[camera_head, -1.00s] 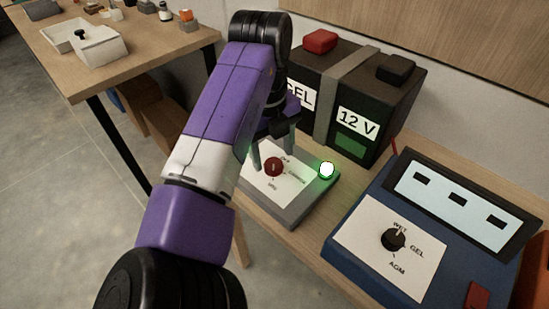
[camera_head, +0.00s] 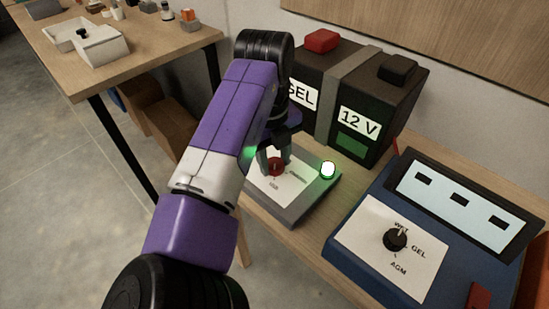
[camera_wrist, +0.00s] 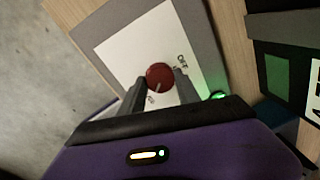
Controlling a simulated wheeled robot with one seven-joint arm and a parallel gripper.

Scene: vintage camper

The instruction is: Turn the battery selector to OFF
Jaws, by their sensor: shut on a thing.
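The battery selector is a red round knob (camera_head: 276,167) on a white plate (camera_head: 296,188) atop a grey box. In the wrist view the red knob (camera_wrist: 160,76) sits between my two fingertips, with a pale pointer mark toward the lower edge. The OFF label (camera_wrist: 183,61) is at its upper right; another small label (camera_wrist: 150,99) is below it, partly hidden by a finger. My gripper (camera_head: 275,161) is shut on the knob from above. It also shows in the wrist view (camera_wrist: 158,88). My wrist hides part of the plate in the head view.
A black 12 V GEL battery (camera_head: 375,103) stands close behind. A blue charger (camera_head: 360,262) with a black dial (camera_head: 395,238) is to the right. A second table (camera_head: 150,60) is at upper left.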

